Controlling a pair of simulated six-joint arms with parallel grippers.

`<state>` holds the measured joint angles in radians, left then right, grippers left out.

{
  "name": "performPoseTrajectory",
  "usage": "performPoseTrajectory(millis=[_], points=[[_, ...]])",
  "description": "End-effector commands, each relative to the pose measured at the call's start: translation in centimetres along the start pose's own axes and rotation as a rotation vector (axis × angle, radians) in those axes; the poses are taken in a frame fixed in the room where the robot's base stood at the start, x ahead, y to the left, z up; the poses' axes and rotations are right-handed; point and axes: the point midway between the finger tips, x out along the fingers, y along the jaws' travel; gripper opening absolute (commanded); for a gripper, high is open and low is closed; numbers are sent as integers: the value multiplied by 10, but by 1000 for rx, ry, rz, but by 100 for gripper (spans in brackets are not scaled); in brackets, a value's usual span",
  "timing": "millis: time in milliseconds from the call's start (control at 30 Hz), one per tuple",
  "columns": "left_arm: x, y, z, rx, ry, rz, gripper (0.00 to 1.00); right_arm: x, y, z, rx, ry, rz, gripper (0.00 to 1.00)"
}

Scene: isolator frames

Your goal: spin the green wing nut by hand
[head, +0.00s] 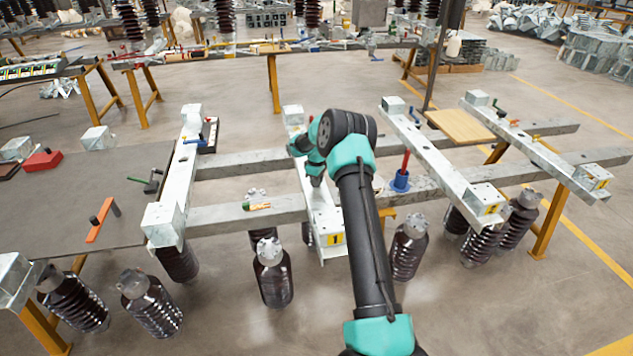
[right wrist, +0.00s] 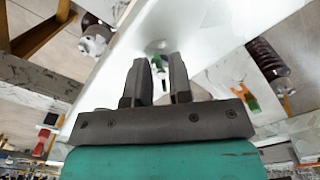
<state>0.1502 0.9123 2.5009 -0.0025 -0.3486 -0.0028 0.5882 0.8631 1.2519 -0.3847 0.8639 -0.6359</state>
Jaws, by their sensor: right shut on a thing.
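The green wing nut (right wrist: 160,63) shows small and partly hidden between the fingertips in the right wrist view, against a pale steel beam (right wrist: 195,30). My right gripper (right wrist: 158,68) is shut on it, one finger on each side. In the head view the right gripper (head: 316,181) points down at the middle white beam (head: 325,222). My own right arm covers much of that spot there, and I cannot make out the wing nut in that view. My left gripper is not in view.
A blue cup (head: 400,182) with a red-handled tool stands right of my arm. A small coloured tube (head: 257,206) lies on the front grey rail. Parallel white beams (head: 440,165) flank the spot. Dark ribbed insulators (head: 272,275) hang below. A grey table (head: 60,215) holds tools at left.

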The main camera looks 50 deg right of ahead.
Motion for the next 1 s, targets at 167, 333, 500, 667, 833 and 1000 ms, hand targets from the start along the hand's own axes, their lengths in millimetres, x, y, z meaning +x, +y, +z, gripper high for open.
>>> performPoseTrajectory(millis=[167, 333, 500, 667, 833, 1000], points=[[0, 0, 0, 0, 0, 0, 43, 1, 1, 0, -168, -1, -1, 0], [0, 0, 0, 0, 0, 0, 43, 1, 2, 0, -329, 0, -1, 0], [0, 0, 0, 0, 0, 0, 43, 1, 3, -1, -490, 0, -1, 0], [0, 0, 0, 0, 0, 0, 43, 1, 4, -2, -642, 0, -1, 0], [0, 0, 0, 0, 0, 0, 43, 1, 5, -2, -803, 0, -2, 0], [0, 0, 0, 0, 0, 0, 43, 1, 6, -3, -963, 0, -3, 0]])
